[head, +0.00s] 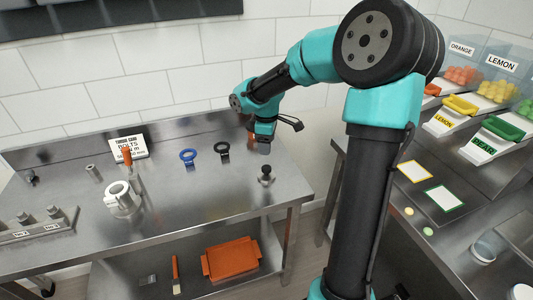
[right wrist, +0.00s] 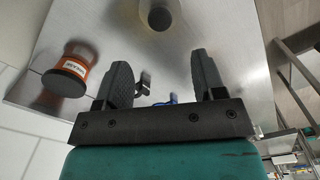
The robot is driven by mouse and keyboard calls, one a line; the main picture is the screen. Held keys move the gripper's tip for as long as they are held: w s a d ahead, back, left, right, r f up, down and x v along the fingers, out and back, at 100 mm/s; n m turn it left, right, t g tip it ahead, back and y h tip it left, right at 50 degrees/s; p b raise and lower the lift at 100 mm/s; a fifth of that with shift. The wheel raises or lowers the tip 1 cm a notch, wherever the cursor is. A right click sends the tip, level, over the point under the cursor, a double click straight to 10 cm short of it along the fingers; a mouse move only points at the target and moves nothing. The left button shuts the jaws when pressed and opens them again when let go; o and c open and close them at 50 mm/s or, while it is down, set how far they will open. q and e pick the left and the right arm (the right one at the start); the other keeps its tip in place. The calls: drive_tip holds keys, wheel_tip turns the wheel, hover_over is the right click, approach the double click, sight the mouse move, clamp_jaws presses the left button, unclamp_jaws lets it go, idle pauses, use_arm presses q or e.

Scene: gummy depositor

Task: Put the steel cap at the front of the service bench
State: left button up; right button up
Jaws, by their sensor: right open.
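A small dark-topped metal piece (head: 265,174) stands upright at the right end of the service bench (head: 170,215); it may be the steel cap, but I cannot tell for sure. What looks like the same round piece shows at the top of the right wrist view (right wrist: 158,16), beyond the fingertips. My right gripper (head: 264,147) is over the bench's right end, behind that piece in the head view. In the right wrist view its two fingers (right wrist: 160,62) are apart, with nothing held between them. My left gripper is not in view.
An orange-labelled spool-shaped can (right wrist: 67,73) stands beside my right gripper, near the back wall. A white-topped cylinder (head: 119,199) stands on the left half. The front middle of the bench is clear.

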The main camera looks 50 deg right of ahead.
drive_tip(key=shift+r, duration=0.6)
